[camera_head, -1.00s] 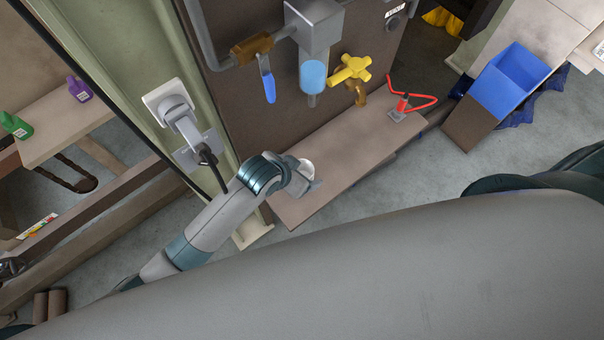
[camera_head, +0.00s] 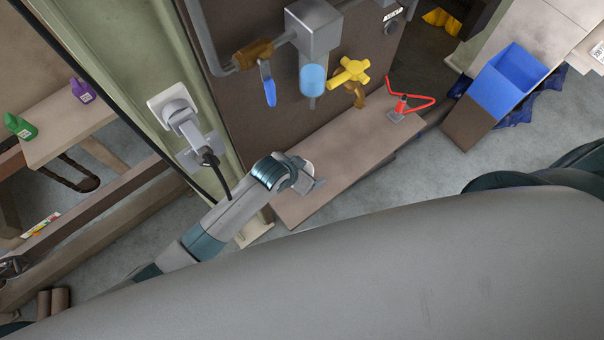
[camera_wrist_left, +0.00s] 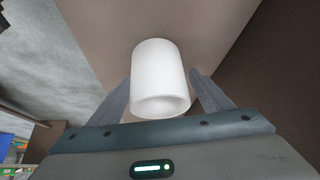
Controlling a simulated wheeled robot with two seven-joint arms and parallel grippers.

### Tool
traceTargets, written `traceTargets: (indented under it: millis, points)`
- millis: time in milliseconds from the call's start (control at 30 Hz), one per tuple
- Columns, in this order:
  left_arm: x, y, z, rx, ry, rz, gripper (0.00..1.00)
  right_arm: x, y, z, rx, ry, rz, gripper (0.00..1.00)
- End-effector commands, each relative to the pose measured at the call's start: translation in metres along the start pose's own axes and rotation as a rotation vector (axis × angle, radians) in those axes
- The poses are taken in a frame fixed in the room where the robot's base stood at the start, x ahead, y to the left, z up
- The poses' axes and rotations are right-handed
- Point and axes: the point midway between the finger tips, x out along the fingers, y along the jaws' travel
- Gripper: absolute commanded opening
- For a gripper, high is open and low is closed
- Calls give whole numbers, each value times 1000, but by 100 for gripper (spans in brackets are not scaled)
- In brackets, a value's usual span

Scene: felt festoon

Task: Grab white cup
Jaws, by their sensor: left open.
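The white cup (camera_wrist_left: 160,72) is a plain cylinder on the brown board (camera_wrist_left: 100,30) in the left wrist view. My left gripper (camera_wrist_left: 160,78) is open, with one finger on each side of the cup. A narrow gap shows between the cup and each finger. In the head view my left gripper (camera_head: 316,184) is over the near left part of the brown board, and the cup is mostly hidden behind it. My right gripper is not in view.
A panel with a yellow valve (camera_head: 350,72), a blue lever (camera_head: 268,84) and a light blue cylinder (camera_head: 313,79) stands behind the board. A red-handled item (camera_head: 403,104) is at the board's far right end. A blue bin (camera_head: 512,78) is farther right.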

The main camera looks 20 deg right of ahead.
Motion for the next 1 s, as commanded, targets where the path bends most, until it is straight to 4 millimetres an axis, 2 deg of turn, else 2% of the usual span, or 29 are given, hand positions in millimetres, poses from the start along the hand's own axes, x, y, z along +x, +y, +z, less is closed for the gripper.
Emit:
traceTargets:
  millis: [467,533,667,1000]
  points:
    - [1,0,0,0,0,0,73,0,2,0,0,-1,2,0]
    - [1,0,0,0,0,0,61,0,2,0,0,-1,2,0]
    - [1,0,0,0,0,0,30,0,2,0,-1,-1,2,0]
    - [0,0,0,0,1,0,30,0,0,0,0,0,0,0]
